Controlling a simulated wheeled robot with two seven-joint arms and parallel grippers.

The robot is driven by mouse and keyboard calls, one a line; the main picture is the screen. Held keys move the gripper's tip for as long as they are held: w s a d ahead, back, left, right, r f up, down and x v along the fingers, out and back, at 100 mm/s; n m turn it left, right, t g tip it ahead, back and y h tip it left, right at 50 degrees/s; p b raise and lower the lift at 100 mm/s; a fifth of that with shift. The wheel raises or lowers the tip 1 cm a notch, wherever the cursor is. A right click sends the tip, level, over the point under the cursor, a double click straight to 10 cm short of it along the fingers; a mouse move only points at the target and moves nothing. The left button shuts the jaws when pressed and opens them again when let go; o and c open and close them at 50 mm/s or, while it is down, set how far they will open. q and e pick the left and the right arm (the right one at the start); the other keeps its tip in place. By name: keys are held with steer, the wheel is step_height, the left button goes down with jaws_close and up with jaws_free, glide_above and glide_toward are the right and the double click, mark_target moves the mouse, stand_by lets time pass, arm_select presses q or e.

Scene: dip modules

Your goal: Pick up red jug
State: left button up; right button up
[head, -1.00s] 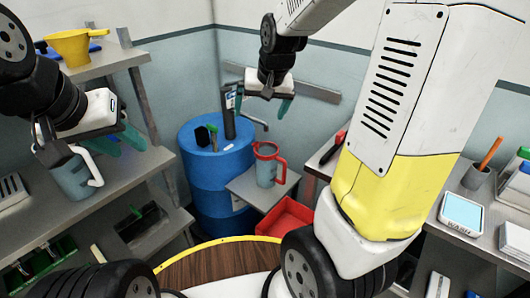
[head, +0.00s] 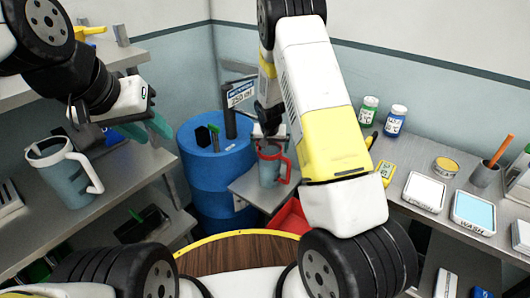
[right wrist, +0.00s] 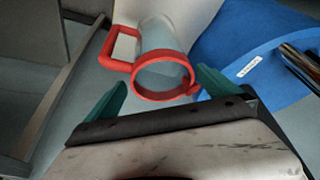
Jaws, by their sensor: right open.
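The red jug (head: 269,174) has a grey see-through body with a red rim and a red handle. It stands upright on a small grey table beside the blue barrel. My right gripper (head: 268,133) is just above it, pointing down. In the right wrist view the jug (right wrist: 162,45) shows its red rim between the spread green fingers (right wrist: 160,92), with its handle toward the left. The fingers are not closed on it. My left gripper (head: 148,129) is open and empty over the left shelf, to the right of a grey jug with a white handle (head: 66,178).
The blue barrel (head: 205,180) stands left of the small table (head: 240,189), with dark items on top. A red bin (head: 289,215) is below. The right bench holds bottles (head: 396,120), a yellow tin (head: 445,168) and scales (head: 424,191).

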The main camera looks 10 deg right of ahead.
mark_target(270, 151)
steer(key=x, duration=0.5)
steer(key=shift+s+f, duration=0.1)
steer(key=c, duration=1.6)
steer(key=shift+c, duration=1.2)
